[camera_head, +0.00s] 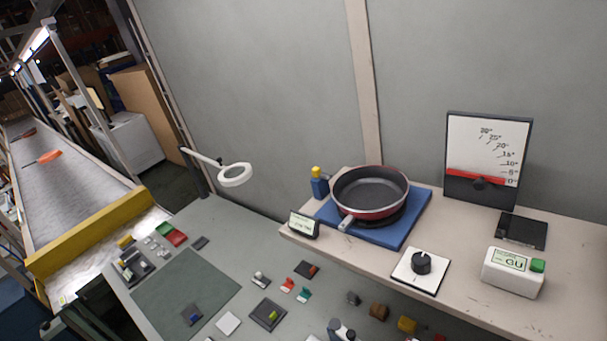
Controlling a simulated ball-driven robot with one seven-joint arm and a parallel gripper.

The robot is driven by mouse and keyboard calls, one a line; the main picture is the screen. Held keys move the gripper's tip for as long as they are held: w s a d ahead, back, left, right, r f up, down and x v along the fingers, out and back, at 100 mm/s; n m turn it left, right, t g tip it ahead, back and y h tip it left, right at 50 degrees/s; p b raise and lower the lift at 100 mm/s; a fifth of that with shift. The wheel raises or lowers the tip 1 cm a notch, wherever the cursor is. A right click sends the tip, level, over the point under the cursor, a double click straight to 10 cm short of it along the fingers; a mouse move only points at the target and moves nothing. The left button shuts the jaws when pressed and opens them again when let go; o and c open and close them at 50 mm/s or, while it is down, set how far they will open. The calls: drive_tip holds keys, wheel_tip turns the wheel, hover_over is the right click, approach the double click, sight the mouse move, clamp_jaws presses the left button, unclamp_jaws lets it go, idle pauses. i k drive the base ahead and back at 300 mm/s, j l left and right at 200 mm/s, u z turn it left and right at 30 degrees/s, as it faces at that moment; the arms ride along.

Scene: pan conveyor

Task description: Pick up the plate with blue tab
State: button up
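A small dark plate with a blue patch (191,315) lies on the green mat (190,283) in the lower left of the head view. The patch looks like a blue tab, but it is small and blurred. My gripper cannot be made out in this view, so its distance from the plate does not show.
A white square (228,323), a dark plate with a green-yellow piece (263,318) and several small coloured parts lie right of the mat. A raised shelf (460,290) holds a red pan (368,208). A lamp (235,175) overhangs the bench; a conveyor (60,200) runs at left.

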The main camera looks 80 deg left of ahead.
sight(192, 314)
drive_tip(key=u, duration=3.05)
drive_tip(key=k, duration=0.3)
drive_tip(key=k+z, duration=0.1)
drive_tip(key=z, duration=0.3)
drive_tip(key=k+z, duration=0.1)
drive_tip(key=z, duration=0.3)
drive_tip(key=k+l+z, duration=0.1)
drive_tip(key=z, duration=0.3)
drive_tip(key=i+j, duration=0.15)
drive_tip(key=j, duration=0.25)
drive_tip(key=i+j, duration=0.15)
drive_tip(key=j, duration=0.2)
drive_tip(key=i+j, duration=0.15)
drive_tip(key=j, duration=0.25)
drive_tip(key=i+j+z, duration=0.1)
drive_tip(key=j, duration=0.25)
drive_tip(key=i+j, duration=0.2)
drive_tip(key=j, duration=0.2)
drive_tip(key=i+j, duration=0.15)
drive_tip(key=j, duration=0.25)
drive_tip(key=i+j, duration=0.15)
drive_tip(key=j, duration=0.2)
drive_tip(key=i+j, duration=0.15)
drive_tip(key=j, duration=0.25)
drive_tip(key=z, duration=0.05)
